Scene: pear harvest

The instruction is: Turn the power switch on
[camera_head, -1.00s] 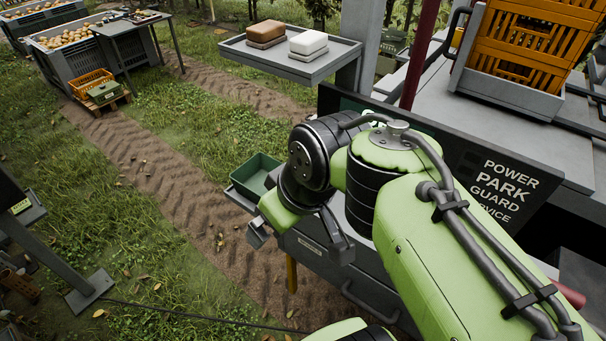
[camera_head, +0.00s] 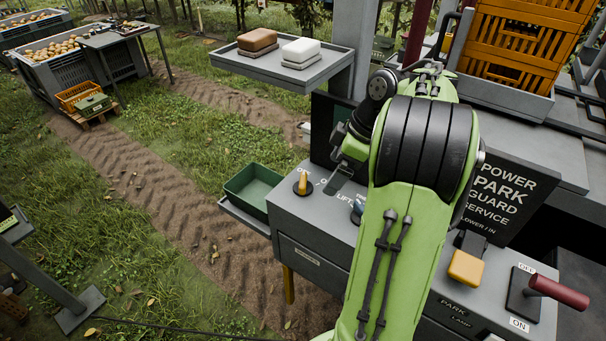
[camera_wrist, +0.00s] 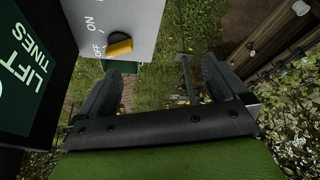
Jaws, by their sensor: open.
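A yellow knob (camera_head: 303,183) stands on a round dark base at the left end of the grey console (camera_head: 330,255), beside ON/OFF lettering. A yellow knob by ON and OFF also shows in the wrist view (camera_wrist: 119,47), left of centre. A red-handled lever (camera_head: 558,292) on a dark plate sits at the console's right, with OFF above and ON below. I cannot tell from labels which control is the power switch. My gripper (camera_wrist: 163,70) is open and empty. In the head view it hangs partly hidden behind my arm (camera_head: 345,172), right of the yellow knob.
A dark sign (camera_head: 505,190) reads POWER, PARK, GUARD, SERVICE. A shelf (camera_head: 285,68) with two blocks stands behind.

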